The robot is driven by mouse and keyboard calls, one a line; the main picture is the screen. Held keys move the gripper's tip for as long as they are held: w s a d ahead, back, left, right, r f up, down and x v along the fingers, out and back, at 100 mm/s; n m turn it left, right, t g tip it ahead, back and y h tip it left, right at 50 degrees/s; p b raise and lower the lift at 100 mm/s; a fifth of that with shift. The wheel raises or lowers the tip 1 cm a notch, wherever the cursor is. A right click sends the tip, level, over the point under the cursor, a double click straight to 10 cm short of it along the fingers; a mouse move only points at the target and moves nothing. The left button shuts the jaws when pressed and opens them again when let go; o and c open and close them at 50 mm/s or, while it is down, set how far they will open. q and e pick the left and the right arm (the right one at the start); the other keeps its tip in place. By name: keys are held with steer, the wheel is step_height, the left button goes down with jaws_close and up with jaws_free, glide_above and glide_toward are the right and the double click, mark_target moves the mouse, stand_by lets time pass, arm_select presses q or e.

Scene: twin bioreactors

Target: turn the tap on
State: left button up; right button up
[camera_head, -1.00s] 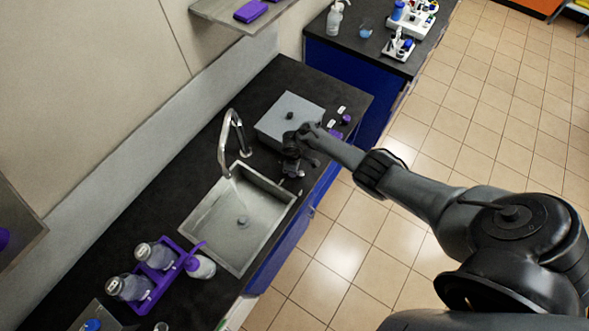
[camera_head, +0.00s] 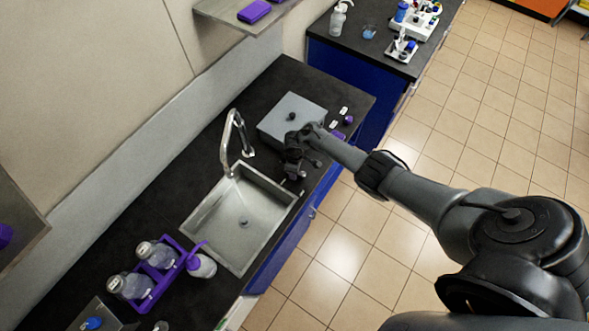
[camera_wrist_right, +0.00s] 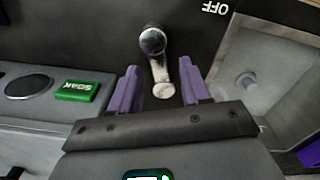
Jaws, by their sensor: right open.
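In the right wrist view, a chrome lever (camera_wrist_right: 156,62) with a round top and a rounded lower end stands out against the dark counter. My right gripper (camera_wrist_right: 160,84) is open, its purple fingers on either side of the lever's lower end with gaps visible. Whether they reach down to its depth is unclear. In the head view, my dark right gripper (camera_head: 294,174) is over the counter at the sink's right corner. My left gripper is not in view.
An upside-down OFF label (camera_wrist_right: 216,7) is on the counter. A grey box (camera_head: 287,112) with a green SOAK label (camera_wrist_right: 76,91) stands close to my right gripper. A purple rack (camera_head: 165,285) with bottles is beyond the sink's near left end.

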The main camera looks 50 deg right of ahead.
step_height(320, 180, up, 11)
steer(key=p, duration=0.4)
steer(key=shift+f, duration=0.2)
steer(key=shift+c, duration=0.3)
